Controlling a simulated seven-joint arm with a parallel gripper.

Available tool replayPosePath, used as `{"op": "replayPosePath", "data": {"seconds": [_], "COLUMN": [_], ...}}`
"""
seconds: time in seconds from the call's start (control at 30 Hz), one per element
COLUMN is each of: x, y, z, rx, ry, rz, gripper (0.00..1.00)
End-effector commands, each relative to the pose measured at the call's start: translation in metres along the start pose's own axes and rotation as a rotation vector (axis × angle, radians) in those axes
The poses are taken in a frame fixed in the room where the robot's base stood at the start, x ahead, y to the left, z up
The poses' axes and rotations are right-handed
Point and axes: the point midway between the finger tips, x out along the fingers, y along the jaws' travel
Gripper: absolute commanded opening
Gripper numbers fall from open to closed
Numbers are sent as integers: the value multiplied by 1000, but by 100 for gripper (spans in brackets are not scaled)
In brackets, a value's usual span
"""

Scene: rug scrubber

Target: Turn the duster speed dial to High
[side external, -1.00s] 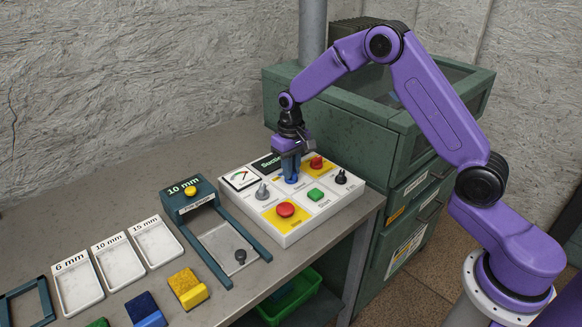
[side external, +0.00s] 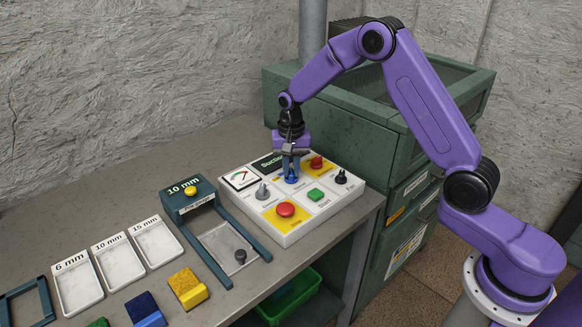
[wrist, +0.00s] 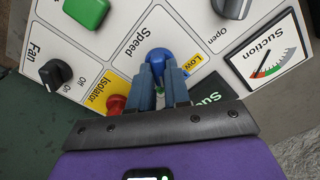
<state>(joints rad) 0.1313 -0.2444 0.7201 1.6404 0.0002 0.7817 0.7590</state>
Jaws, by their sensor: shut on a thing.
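The blue speed dial (side external: 291,179) is on the white control panel, in the cell labelled Speed. In the wrist view the dial (wrist: 158,57) sits between my fingertips, with a yellow "Low" label beside it. My gripper (side external: 291,171) points down over the panel and is shut on the dial; its two fingers also show in the wrist view (wrist: 162,80). The fingers hide part of the dial, its scale and any High mark. I cannot tell exactly which setting it points to.
Close around the dial are a red isolator knob (side external: 317,162), a black fan knob (side external: 341,177), a grey knob (side external: 262,191), a green button (side external: 315,195), a red button (side external: 285,209) and the suction gauge (side external: 241,179). A teal frame (side external: 189,205) stands left of the panel.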

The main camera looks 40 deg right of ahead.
Motion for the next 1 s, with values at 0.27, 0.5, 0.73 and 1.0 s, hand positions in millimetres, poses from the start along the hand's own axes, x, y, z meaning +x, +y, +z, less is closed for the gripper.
{"op": "replayPosePath", "data": {"seconds": [0.27, 0.5, 0.73, 1.0], "x": [-1, -1, -1, 0], "y": [0, 0, 0, 0], "z": [0, 0, -1, 0], "rx": [63, 72, 72, 69], "ry": [1, 1, 1, 1], "rz": [-1, -2, -2, -1], "gripper": [0, 0, 37, 43]}}
